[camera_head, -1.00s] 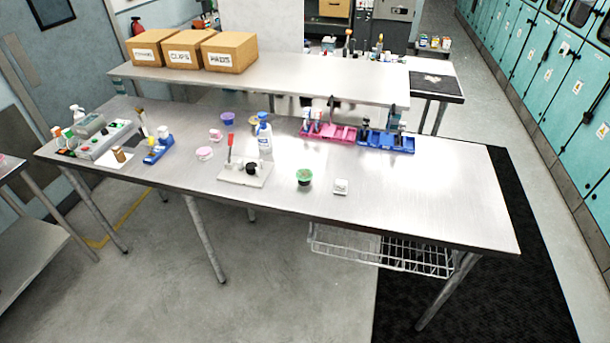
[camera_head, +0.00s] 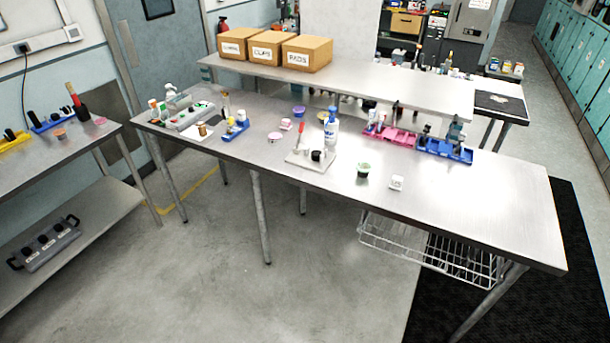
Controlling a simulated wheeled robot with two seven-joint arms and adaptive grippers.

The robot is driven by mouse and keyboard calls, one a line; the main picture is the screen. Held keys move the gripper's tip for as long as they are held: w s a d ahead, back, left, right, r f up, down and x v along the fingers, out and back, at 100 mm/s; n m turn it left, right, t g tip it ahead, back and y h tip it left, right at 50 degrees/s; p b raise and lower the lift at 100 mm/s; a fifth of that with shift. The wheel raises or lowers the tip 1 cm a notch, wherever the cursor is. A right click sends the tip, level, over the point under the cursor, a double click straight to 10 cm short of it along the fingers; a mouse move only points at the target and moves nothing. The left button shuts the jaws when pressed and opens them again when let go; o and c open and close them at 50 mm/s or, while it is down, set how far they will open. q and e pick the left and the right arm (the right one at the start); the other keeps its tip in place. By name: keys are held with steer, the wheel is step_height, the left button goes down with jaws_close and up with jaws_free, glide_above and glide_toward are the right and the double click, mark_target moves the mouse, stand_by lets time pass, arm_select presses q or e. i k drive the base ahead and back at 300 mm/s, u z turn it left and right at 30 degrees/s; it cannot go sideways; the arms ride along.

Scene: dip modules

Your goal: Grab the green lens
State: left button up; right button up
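A small dark cup-like item with a green top (camera_head: 363,169) stands on the long metal table (camera_head: 470,200), right of centre. It is the clearest green item near the table's front edge, but it is too small to tell whether it is a lens. A small white block (camera_head: 397,182) sits just to its right. Neither of my grippers shows in the view.
A white board (camera_head: 309,163) with a red-handled tool and a blue-white bottle (camera_head: 331,127) stand left of the green item. Pink (camera_head: 392,135) and blue (camera_head: 445,150) trays lie behind it. A side table (camera_head: 60,155) stands at left. The front floor is clear.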

mark_target(363, 166)
steer(key=u, duration=0.9)
steer(key=i, duration=1.2)
steer(key=z, duration=0.55)
steer(key=i, duration=0.65)
steer(key=z, duration=0.7)
